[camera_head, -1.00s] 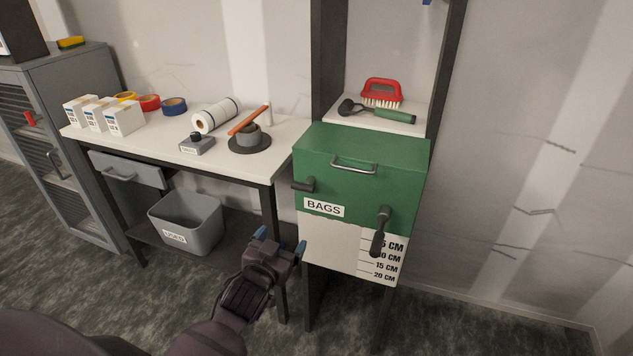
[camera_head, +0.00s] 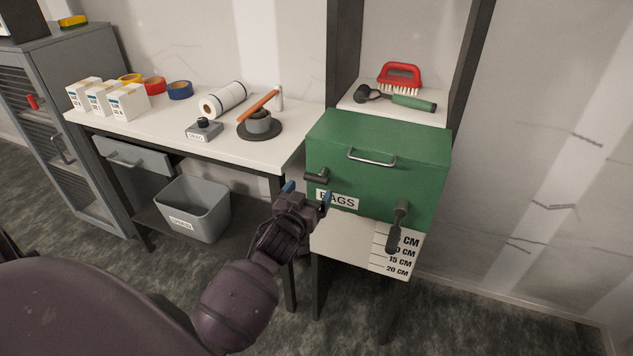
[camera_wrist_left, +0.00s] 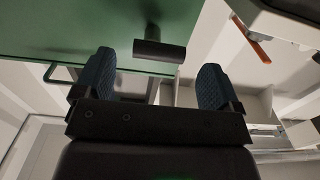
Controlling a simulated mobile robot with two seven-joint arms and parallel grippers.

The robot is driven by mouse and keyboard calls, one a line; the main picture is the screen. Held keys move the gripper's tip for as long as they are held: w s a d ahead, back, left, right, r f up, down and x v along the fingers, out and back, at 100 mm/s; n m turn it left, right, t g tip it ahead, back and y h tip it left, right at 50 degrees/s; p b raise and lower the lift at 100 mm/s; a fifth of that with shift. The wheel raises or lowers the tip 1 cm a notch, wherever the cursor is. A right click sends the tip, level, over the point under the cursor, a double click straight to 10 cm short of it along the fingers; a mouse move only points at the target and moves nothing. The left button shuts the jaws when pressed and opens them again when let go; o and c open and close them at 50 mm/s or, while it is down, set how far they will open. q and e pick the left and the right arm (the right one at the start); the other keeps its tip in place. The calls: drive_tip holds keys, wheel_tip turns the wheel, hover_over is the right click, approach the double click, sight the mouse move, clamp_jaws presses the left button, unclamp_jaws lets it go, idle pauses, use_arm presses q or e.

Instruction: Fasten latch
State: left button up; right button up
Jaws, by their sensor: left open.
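The green box (camera_head: 376,150) labelled BAGS stands on a dark frame, with its lid down. Its left latch handle (camera_head: 317,175) is dark and points sideways to the left. Its right latch handle (camera_head: 398,226) hangs downward. My left gripper (camera_head: 308,193) is open and empty, just below and in front of the left latch handle. In the left wrist view, the left latch handle (camera_wrist_left: 160,50) lies ahead of and between the two blue fingers of my left gripper (camera_wrist_left: 157,82), apart from them. My right gripper is not in view.
A white bench (camera_head: 185,132) to the left holds boxes, tape rolls, a paper roll and a pot with an orange handle. A grey bin (camera_head: 193,208) sits below. A red brush (camera_head: 400,77) lies on the shelf behind the box.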

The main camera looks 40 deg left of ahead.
sight(316, 182)
use_arm(q)
drive_tip(key=shift+x, duration=2.55)
drive_tip(key=c, duration=0.9)
